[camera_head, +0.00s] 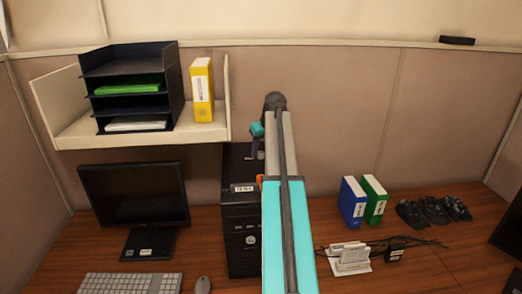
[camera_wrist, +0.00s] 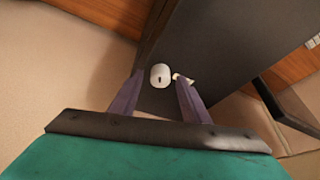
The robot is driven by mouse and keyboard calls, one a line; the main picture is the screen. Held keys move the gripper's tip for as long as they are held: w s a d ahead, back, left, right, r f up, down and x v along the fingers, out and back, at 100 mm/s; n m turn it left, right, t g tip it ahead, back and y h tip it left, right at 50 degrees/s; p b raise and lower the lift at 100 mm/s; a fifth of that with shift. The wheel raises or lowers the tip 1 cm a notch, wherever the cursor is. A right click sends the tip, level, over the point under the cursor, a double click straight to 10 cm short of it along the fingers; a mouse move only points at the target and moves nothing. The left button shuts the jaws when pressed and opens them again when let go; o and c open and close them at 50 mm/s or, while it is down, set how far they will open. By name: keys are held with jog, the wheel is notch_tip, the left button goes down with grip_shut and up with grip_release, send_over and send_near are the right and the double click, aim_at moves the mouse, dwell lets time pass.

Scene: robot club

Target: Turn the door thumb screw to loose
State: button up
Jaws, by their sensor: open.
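A pale round knob with a dark mark on its face, which looks like the door thumb screw (camera_wrist: 160,75), sits on a dark panel in the wrist view. My gripper (camera_wrist: 158,85) is open, with one purple finger on each side of the knob. I cannot tell whether either finger touches it. A small pale piece (camera_wrist: 186,79) shows by the right fingertip. In the head view my gripper (camera_head: 255,148) is small and partly hidden by my arm, at the top of the black computer tower (camera_head: 240,215). The knob cannot be made out there.
A shelf (camera_head: 75,135) with a dark letter tray (camera_head: 128,60) and a yellow binder (camera_head: 202,88) is left of my arm. A monitor (camera_head: 133,193) stands left of the tower. Blue (camera_head: 352,200) and green (camera_head: 375,198) binders and a white device (camera_head: 349,258) are at right.

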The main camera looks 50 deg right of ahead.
jog(key=c, duration=1)
jog(key=shift+a, duration=0.1)
jog(key=shift+c, duration=0.2)
jog(key=shift+n+b, duration=0.4)
jog(key=shift+n, duration=0.1)
jog(key=n+y+b, duration=0.1)
jog(key=n, duration=0.1)
jog(key=n+y+b, duration=0.1)
jog(key=n+b, duration=0.1)
jog(key=n, duration=0.1)
jog(key=shift+w+d+f, duration=0.1)
jog(key=shift+d, duration=0.3)
jog(key=n+y+b, duration=0.1)
jog(key=n+b, duration=0.1)
jog(key=n, duration=0.2)
jog(key=shift+d+y+b, duration=0.1)
jog(key=shift+y+b, duration=0.25)
jog(key=shift+y, duration=0.05)
jog(key=shift+n+g+b, duration=0.4)
jog(key=shift+n, duration=0.5)
jog(key=shift+r+y, duration=0.2)
jog(key=shift+y, duration=0.1)
